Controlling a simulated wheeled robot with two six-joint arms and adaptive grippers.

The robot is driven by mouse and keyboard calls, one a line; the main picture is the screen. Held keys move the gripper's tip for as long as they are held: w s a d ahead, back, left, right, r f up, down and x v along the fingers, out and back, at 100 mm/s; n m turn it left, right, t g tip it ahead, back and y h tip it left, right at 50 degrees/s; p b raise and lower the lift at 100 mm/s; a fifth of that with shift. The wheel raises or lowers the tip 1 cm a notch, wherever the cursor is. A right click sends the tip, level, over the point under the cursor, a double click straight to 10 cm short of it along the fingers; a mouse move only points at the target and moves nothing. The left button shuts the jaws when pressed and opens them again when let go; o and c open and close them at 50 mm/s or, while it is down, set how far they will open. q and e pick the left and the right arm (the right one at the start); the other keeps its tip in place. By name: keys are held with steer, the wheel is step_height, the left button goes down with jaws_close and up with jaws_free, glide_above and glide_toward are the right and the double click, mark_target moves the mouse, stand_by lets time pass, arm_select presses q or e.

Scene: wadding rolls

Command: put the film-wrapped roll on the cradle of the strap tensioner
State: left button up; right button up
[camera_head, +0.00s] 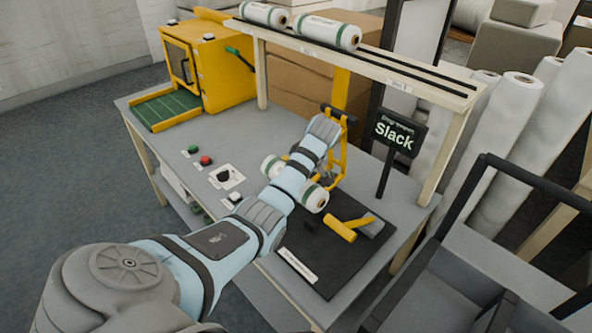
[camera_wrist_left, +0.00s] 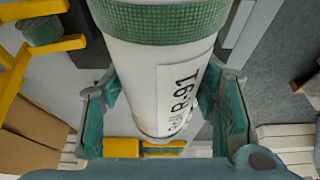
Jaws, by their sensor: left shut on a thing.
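The film-wrapped roll (camera_head: 315,198) is white with green end bands. In the head view its two ends show on either side of my left arm, which hides its middle. In the left wrist view the roll (camera_wrist_left: 140,62) carries a label reading R-91. My left gripper (camera_wrist_left: 160,102) is shut on it, with a teal finger on each side. The strap tensioner (camera_head: 341,160) has a yellow upright frame, just behind the roll and partly covered by my arm. Its cradle is hidden, so I cannot tell whether the roll touches it. My right gripper is out of view.
A sign reading Slack (camera_head: 395,134) stands right of the tensioner. A yellow-and-grey tool (camera_head: 341,229) lies on a black mat (camera_head: 290,245). More rolls (camera_head: 325,32) lie on the overhead shelf (camera_head: 440,88). A yellow machine (camera_head: 215,75) stands at the bench's back left.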

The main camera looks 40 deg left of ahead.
arm_select(q)
steer(key=f, duration=0.1)
steer(key=w+f, duration=0.1)
steer(key=f, duration=0.1)
steer(key=shift+w+f, duration=0.15)
steer(key=shift+f, duration=0.1)
steer(key=f, duration=0.1)
steer(key=w+f+b, duration=0.1)
steer(key=f, duration=0.1)
steer(key=shift+w+d, duration=0.1)
steer(key=shift+c, duration=0.6)
steer(key=shift+s+r, duration=0.15)
steer(key=shift+s, duration=0.05)
steer(key=shift+c, duration=0.9)
steer(key=shift+s+r, duration=0.1)
steer(key=shift+s, duration=0.15)
steer(key=shift+f, duration=0.35)
steer(key=o, duration=1.7)
steer(key=shift+w, duration=0.2)
steer(key=shift+c, duration=0.2)
steer(key=shift+s, duration=0.1)
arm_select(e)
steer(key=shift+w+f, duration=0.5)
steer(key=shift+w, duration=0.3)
